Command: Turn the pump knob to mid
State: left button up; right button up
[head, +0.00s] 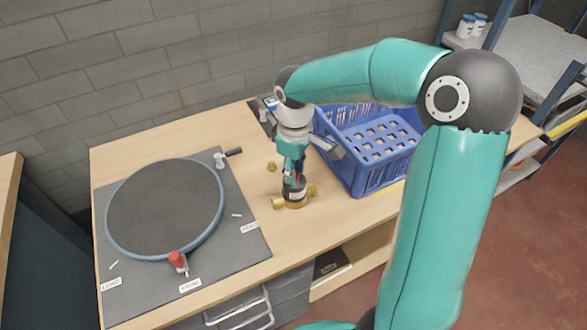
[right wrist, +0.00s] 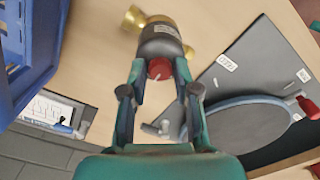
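The pump (head: 294,192) stands on the wooden table, with a black body and brass pipe ends. Its red knob shows in the right wrist view (right wrist: 160,69), facing the camera, with a pale pointer mark toward the lower edge of that picture. My right gripper (right wrist: 160,66) points down at the pump from above, its two fingers on either side of the knob. Small gaps seem to show between fingertips and knob, and it looks open. In the head view the gripper (head: 293,172) partly hides the knob. My left gripper is in neither view.
A blue crate (head: 351,180) stands close to the pump's right. A dark plate (head: 250,240) with a round disc, a red-handled lever (head: 177,261) and labels lies at left. Bare table lies in front.

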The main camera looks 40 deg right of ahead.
grip_shut()
jog(key=shift+m, duration=0.4)
jog(key=o, duration=0.6)
grip_release()
jog(key=shift+c, duration=0.2)
notch_tip(320, 180, up, 12)
